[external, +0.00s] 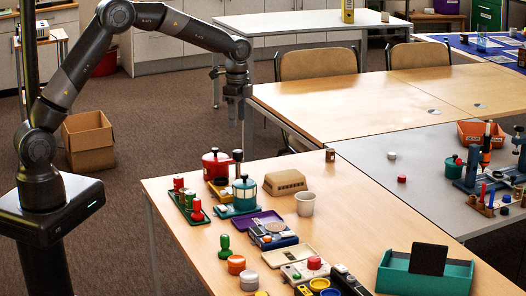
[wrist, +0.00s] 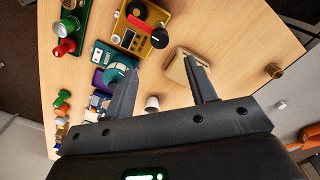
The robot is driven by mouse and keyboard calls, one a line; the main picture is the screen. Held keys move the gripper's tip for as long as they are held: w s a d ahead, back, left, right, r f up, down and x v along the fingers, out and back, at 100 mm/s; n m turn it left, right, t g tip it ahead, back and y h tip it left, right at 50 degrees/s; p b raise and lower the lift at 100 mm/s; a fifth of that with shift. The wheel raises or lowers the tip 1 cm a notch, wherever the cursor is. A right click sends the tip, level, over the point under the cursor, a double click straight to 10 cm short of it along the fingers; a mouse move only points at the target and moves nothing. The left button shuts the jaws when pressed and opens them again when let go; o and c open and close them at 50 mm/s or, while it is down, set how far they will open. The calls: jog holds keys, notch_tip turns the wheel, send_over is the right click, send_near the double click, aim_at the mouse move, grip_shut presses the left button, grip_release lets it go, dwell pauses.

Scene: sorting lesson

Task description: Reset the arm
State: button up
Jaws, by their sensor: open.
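My gripper (wrist: 165,90) is open and empty in the wrist view, its two dark fingers spread apart above the wooden table. In the external view my arm reaches out from its base at the left, and my gripper (external: 238,112) hangs in the air beyond the table's far edge, pointing down. The wooden table (external: 345,195) below holds several sorting items. Between and beyond the fingers in the wrist view are a tan box (wrist: 186,72) and a white cup (wrist: 152,103). Neither finger appears to hold anything.
A red pot (external: 217,163), a teal pot (external: 245,192), a green tray (external: 188,207) and a teal box (external: 400,275) stand on the table. A grey table (external: 430,160) adjoins at right. A cardboard box (external: 88,140) is on the floor.

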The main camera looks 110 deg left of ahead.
dwell(0.4)
jog(key=d+r+t, duration=0.1)
jog(key=d+r, duration=0.4)
jog(key=d, duration=0.5)
jog(key=d+r+t+y, duration=0.1)
jog(key=d+r, duration=0.5)
jog(key=d, duration=0.4)
jog(key=d+r, duration=0.5)
jog(key=d, duration=0.5)
jog(key=s+d+t+h, duration=0.1)
jog(key=s+d+t, duration=0.2)
jog(key=s+d, duration=1.3)
jog(key=d+f, duration=0.1)
jog(key=d, duration=0.2)
jog(key=shift+s+d+t, duration=0.3)
jog(key=shift+s+d, duration=0.05)
jog(key=shift+s, duration=0.05)
